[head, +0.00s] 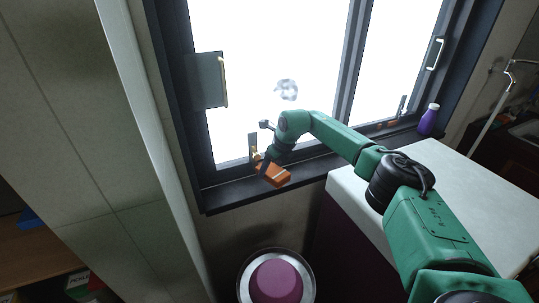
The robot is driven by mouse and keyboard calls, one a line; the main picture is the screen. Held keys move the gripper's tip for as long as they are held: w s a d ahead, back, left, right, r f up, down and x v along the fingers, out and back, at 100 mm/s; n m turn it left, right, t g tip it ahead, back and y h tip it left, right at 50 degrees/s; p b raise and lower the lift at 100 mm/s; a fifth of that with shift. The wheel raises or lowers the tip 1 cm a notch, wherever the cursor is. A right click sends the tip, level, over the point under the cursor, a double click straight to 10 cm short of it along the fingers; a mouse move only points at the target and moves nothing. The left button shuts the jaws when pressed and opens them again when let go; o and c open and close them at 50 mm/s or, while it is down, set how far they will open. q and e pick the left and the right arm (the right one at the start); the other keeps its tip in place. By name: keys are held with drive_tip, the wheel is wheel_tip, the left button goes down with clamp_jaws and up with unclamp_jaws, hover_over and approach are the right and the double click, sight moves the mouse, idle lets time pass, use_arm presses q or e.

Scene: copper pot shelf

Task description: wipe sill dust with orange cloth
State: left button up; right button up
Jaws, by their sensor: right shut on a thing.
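The orange cloth (274,175) is a folded block on the dark window sill (312,167), near the sill's left end. My right gripper (264,164) is shut on the cloth from above, and the arm reaches in from the lower right. The cloth appears to touch the sill, but the wrist and the steep view hide part of the contact. No dust can be made out clearly on the sill. My left gripper is out of view.
A purple bottle (428,121) stands at the sill's right end, with small reddish items (388,124) nearby. A white counter (463,180) lies below right. A round bin (276,280) with a purple inside is below. A grey smudge (287,90) shows against the bright window.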

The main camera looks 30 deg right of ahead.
drive_tip(key=shift+r+p, duration=1.05)
drive_tip(key=shift+r, duration=0.55)
